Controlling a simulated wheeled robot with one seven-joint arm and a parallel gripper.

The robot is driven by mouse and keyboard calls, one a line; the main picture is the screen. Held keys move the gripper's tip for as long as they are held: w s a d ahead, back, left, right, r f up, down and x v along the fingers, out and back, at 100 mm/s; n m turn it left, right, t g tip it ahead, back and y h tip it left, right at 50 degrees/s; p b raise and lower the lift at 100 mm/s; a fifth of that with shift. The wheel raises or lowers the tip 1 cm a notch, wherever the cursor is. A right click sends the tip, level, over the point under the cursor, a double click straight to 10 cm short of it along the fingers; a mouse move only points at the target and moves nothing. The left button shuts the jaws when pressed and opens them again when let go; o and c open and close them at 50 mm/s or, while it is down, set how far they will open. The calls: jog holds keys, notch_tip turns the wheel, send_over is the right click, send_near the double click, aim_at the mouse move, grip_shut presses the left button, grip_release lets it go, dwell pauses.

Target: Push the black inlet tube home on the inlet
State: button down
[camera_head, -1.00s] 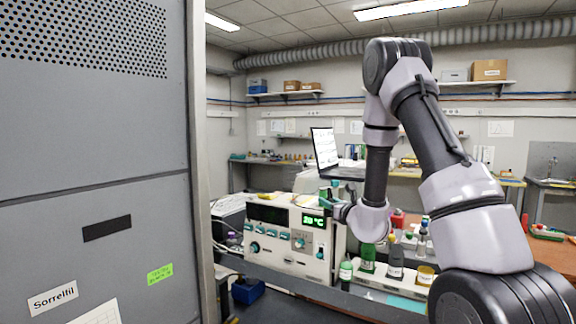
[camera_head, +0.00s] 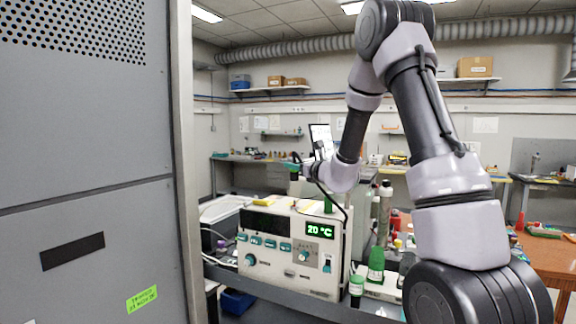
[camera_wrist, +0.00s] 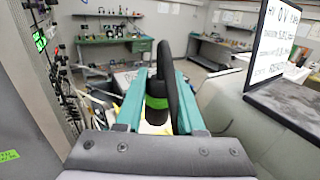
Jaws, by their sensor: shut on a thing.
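My gripper (camera_head: 295,166) is raised above the cream instrument with the 20 °C display (camera_head: 290,247). In the wrist view its two teal fingers (camera_wrist: 160,80) are closed around a black tube end (camera_wrist: 157,86) with a bright green band. A thick black curved length of the black inlet tube (camera_wrist: 168,72) rises toward the camera. In the head view a thin black tube (camera_head: 343,204) arcs from near the gripper down toward the instrument's right side. A green fitting (camera_head: 328,205) stands on the instrument's top. I cannot tell which part is the inlet, and no contact with one is visible.
A tall grey cabinet (camera_head: 85,150) fills the left. Green-labelled bottles (camera_head: 376,263) stand right of the instrument. Open air surrounds the gripper.

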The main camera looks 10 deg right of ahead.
jog(key=shift+f, duration=0.1)
dwell(0.3)
jog(key=shift+f, duration=2.8)
jog(key=shift+f, duration=0.65)
jog(key=shift+f, duration=0.3)
jog(key=shift+f, duration=0.35)
jog(key=shift+f, duration=0.3)
jog(key=shift+f, duration=0.2)
jog(key=shift+c, duration=2.2)
grip_release()
